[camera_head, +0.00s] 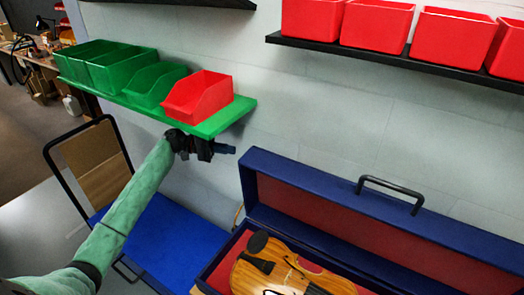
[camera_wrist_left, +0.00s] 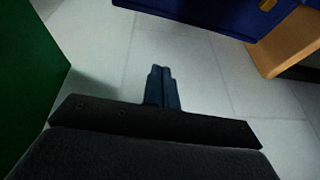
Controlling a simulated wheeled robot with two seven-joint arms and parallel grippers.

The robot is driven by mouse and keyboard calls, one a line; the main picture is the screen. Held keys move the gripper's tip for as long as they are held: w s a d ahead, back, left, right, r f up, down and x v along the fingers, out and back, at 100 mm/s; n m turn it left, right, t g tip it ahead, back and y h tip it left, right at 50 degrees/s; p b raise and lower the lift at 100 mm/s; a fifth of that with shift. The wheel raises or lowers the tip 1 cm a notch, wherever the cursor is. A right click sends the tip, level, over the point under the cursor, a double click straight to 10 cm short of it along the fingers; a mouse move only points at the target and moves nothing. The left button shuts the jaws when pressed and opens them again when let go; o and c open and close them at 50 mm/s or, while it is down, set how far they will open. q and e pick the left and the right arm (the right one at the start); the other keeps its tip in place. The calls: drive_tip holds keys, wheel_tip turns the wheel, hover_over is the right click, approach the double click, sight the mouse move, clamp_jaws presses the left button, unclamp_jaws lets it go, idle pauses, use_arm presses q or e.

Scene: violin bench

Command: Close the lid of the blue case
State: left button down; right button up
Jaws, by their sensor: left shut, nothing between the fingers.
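The blue case has a red lining and stands open at the lower right of the head view. Its lid (camera_head: 300,180) is raised at the back, with a black handle (camera_head: 391,190) on its top edge. A violin (camera_head: 285,268) lies inside the case. My left gripper (camera_head: 232,150) is shut and empty, just left of the lid's left end and apart from it, below the green shelf. In the left wrist view its fingers (camera_wrist_left: 162,85) are together, and a dark blue part (camera_wrist_left: 225,12) shows at the top. My right gripper is not in view.
A green shelf (camera_head: 222,119) with green bins (camera_head: 110,68) and a red bin (camera_head: 198,97) hangs close above my left gripper. Red bins (camera_head: 375,25) stand on a black shelf at the upper right. A blue panel (camera_head: 180,240) lies left of the case.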

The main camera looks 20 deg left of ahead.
sight(250, 149)
use_arm(q)
drive_tip(key=shift+m+h, duration=0.3)
drive_tip(key=shift+h, duration=0.3)
drive_tip(key=d+r+p, duration=0.1)
drive_tip(key=d+p, duration=0.1)
drive_tip(key=d, duration=0.1)
drive_tip(key=d+r+p, duration=0.1)
drive_tip(key=d+r, duration=0.1)
drive_tip(key=d, duration=0.1)
drive_tip(key=s+d+r+p, duration=0.1)
drive_tip(key=d+p, duration=0.1)
drive_tip(key=d, duration=0.1)
drive_tip(key=shift+d+r+p, duration=0.25)
drive_tip(key=shift+r+p, duration=0.05)
drive_tip(key=shift+p, duration=0.05)
drive_tip(key=shift+s+a+f, duration=0.1)
drive_tip(key=shift+s+f, duration=0.05)
drive_tip(key=shift+s, duration=0.45)
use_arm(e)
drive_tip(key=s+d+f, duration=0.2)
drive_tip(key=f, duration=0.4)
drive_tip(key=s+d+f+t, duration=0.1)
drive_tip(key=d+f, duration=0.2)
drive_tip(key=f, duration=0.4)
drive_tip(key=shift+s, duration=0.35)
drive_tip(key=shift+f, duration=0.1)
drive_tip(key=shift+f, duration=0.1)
